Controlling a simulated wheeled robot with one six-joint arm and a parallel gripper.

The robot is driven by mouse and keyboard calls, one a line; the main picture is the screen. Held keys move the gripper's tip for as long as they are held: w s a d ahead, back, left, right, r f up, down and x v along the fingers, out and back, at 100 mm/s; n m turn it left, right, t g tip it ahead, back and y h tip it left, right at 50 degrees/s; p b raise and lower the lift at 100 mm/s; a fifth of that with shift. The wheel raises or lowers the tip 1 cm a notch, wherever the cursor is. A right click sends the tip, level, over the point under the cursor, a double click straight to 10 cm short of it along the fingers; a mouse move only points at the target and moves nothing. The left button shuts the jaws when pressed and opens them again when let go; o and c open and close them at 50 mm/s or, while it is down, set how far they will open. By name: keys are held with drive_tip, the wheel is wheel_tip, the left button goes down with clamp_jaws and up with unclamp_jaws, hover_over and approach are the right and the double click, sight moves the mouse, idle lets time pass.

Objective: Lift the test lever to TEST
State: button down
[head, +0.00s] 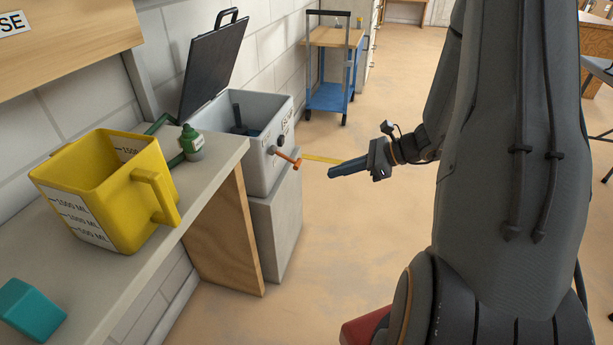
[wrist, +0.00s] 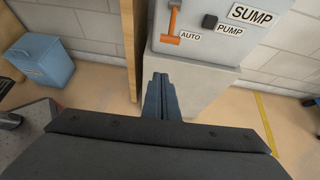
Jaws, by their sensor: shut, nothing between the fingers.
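The test lever is an orange handle on the front of a light grey sump pump box (head: 260,137). In the head view the lever (head: 289,158) sticks out from the box front. In the wrist view the orange lever (wrist: 173,22) has a lower arm beside the AUTO label (wrist: 190,37). A TEST label is not visible. My gripper (head: 332,173) is shut and empty, to the right of the lever in the head view and apart from it. In the wrist view my gripper's fingers (wrist: 160,80) are together, below the lever.
The box stands on a grey plinth (head: 275,225), its dark lid (head: 212,66) raised. A blue cart (head: 328,95) stands behind. Floor right of the plinth is clear.

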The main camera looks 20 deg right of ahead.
sight(285, 157)
drive_tip(key=shift+w+d+f+t, duration=0.25)
drive_tip(key=shift+w+d+t, duration=0.05)
drive_tip(key=shift+d, duration=0.05)
drive_tip(key=w+a+f+b, duration=0.1)
drive_tip(key=w+a, duration=0.4)
drive_tip(key=a, duration=0.2)
drive_tip(key=shift+w+a+b, duration=0.2)
drive_tip(key=shift+a+b, duration=0.15)
drive_tip(key=shift+d, duration=0.1)
idle(0.5)
